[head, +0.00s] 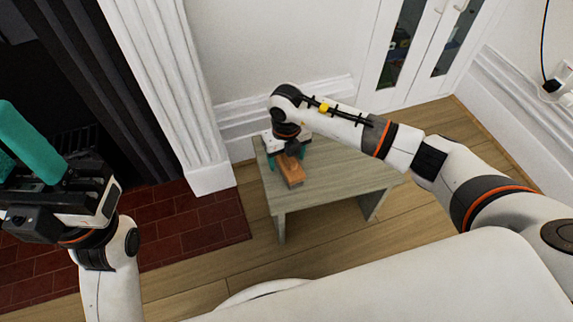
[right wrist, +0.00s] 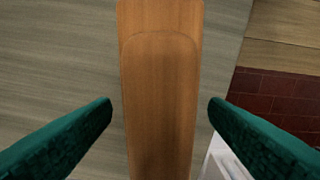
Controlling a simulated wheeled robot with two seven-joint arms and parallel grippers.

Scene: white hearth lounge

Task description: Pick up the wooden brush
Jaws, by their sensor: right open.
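The wooden brush (head: 291,172) is orange-brown and lies on a small grey-green wooden table (head: 335,180) in the head view. My right gripper (head: 287,160) is directly over it, and the arm hides part of the brush. In the right wrist view the brush (right wrist: 162,100) runs up the middle of the picture, between the two green fingers of my right gripper (right wrist: 160,112). The fingers are spread, with a gap on each side of the brush. My left gripper (head: 50,165) is at the left of the head view, away from the table; its jaw opening is unclear.
A white fluted pillar (head: 165,80) and dark fireplace stand left of the table, with a red brick hearth (head: 190,220) at floor level. A white wall is behind the table, and white cabinet doors (head: 415,50) are behind right. The table's front part is bare.

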